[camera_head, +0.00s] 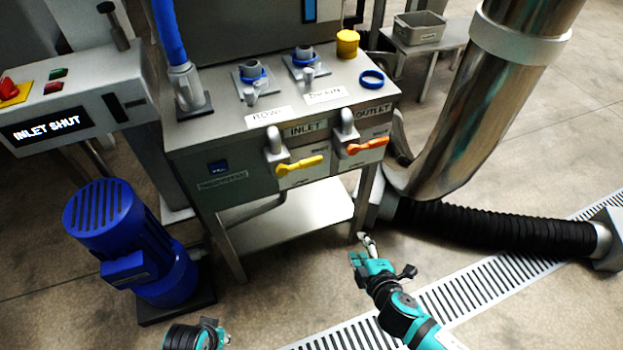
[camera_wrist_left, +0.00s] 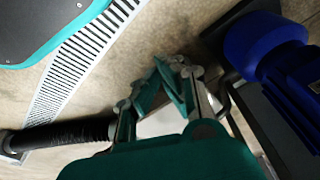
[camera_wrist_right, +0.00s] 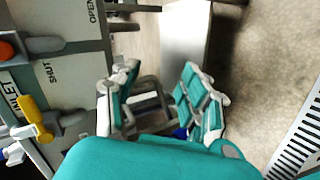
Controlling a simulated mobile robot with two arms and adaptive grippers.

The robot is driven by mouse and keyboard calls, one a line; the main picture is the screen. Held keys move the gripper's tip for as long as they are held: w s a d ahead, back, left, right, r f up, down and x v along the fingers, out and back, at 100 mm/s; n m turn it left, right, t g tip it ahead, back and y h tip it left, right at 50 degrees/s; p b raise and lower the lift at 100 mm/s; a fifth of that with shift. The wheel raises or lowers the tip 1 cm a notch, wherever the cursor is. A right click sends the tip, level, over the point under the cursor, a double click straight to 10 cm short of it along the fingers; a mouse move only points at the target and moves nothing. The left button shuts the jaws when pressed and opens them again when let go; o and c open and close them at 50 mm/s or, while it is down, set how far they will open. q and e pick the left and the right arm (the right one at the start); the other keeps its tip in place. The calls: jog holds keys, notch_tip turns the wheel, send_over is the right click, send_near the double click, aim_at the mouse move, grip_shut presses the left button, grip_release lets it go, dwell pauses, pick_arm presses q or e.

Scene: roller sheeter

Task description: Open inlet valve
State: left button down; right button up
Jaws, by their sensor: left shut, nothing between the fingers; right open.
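The inlet valve has a yellow handle (camera_head: 299,165) on the front of the grey machine, under the INLET label (camera_head: 305,128). The handle lies roughly level and points right. It also shows at the left of the right wrist view (camera_wrist_right: 34,118), near a SHUT mark. The display (camera_head: 47,130) reads INLET SHUT. My right gripper (camera_head: 362,246) is open and empty, below and to the right of the handle and apart from it. In the right wrist view its fingers (camera_wrist_right: 160,95) are spread. My left gripper (camera_wrist_left: 165,85) is shut and empty; in the head view only part of its arm shows at the bottom.
The outlet valve's orange handle (camera_head: 367,146) is right beside the inlet one. A blue motor (camera_head: 125,240) stands at the left. A steel duct (camera_head: 470,110) and black hose (camera_head: 490,228) are at the right. A lower shelf (camera_head: 290,218) sits under the machine.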

jog(key=a+r+n+t+y+b, duration=0.2)
jog(key=a+r+n+t+b, duration=0.15)
jog(key=r, duration=0.55)
jog(key=n+t+y+b, duration=0.1)
jog(key=t+b, duration=0.1)
send_near(313, 165)
pick_arm(q)
jog(key=w+v, duration=0.1)
jog(key=v, duration=0.9)
jog(key=shift+w+r+t, duration=0.15)
jog(key=shift+r+t, duration=0.1)
jog(key=shift+t, duration=0.15)
pick_arm(e)
jog(key=shift+y, duration=0.3)
jog(key=x, duration=1)
jog(key=shift+w, duration=0.35)
pick_arm(q)
jog(key=shift+a, duration=0.1)
pick_arm(e)
jog(key=shift+c, duration=0.4)
grip_shut()
